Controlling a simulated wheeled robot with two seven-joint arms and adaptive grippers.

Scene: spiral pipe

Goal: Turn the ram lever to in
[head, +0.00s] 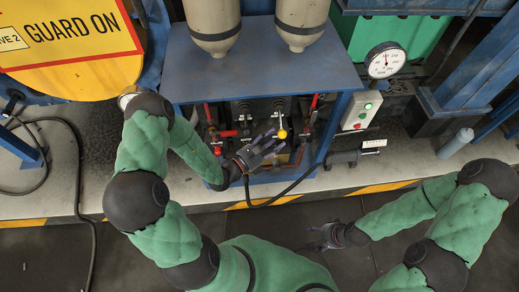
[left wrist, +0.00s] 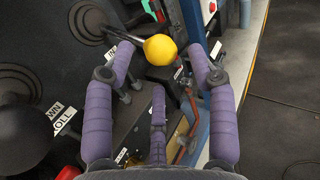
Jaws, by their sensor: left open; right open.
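A lever with a yellow ball knob (head: 282,134) stands on the dark control panel under the blue table. In the left wrist view its knob (left wrist: 160,49) sits on a thin metal rod that runs to the upper left. My left gripper (head: 272,143) is open at this knob. In the left wrist view the knob lies between the tips of the two outer purple fingers, with gaps visible on both sides. I cannot read a label that names this lever as the ram lever. My right gripper (head: 323,238) is open and empty, low over the dark floor.
Red-handled levers (head: 315,103) and red knobs (head: 218,150) flank the panel. A black knob (left wrist: 20,120) is close to the left finger, beside a "ROLL" label (left wrist: 64,120). Right of the table are a button box (head: 361,111) and a gauge (head: 385,60). A black hose (head: 270,203) hangs below.

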